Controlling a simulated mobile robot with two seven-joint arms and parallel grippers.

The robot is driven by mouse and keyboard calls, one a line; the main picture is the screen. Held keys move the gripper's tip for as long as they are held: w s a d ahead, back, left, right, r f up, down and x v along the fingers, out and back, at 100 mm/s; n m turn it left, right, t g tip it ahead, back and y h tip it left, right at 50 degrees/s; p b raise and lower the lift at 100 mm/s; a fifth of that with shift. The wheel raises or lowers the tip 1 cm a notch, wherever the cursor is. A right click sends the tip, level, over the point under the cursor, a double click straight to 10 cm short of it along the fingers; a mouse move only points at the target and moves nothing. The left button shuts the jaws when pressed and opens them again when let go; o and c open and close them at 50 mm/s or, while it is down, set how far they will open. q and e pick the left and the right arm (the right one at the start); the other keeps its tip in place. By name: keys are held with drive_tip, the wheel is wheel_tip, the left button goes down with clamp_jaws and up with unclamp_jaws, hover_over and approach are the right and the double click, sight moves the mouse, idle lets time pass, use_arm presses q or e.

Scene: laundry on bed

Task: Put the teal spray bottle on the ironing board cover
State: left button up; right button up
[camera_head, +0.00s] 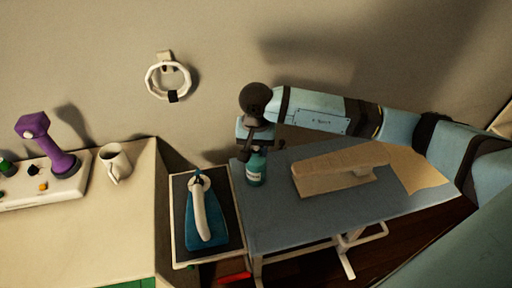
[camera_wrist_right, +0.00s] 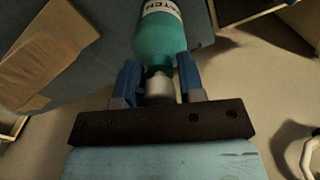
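The teal spray bottle (camera_head: 256,168) has a white label and is upright at the left end of the blue-grey ironing board cover (camera_head: 285,213). Its base appears at the cover's surface, but I cannot tell whether it touches. My right gripper (camera_head: 257,143) is above it, pointing down, with its fingers at the bottle's neck. In the right wrist view, the bottle (camera_wrist_right: 163,38) lies between the blue fingers (camera_wrist_right: 160,82), which appear shut on the neck and pale cap. My left gripper is not in view.
A tan sleeve board (camera_head: 335,172) and a tan cloth (camera_head: 415,168) lie on the cover to the right. A teal iron (camera_head: 204,222) rests on a dark tray (camera_head: 181,210) at left. A mug (camera_head: 114,163) and a purple handle (camera_head: 60,150) stand farther left. A ring (camera_head: 168,80) hangs on the wall.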

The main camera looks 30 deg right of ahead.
drive_tip(key=shift+o, duration=1.1)
drive_tip(key=shift+r, duration=0.25)
wheel_tip(320, 180, up, 12)
drive_tip(key=shift+f+b, duration=0.1)
drive_tip(key=shift+b, duration=0.95)
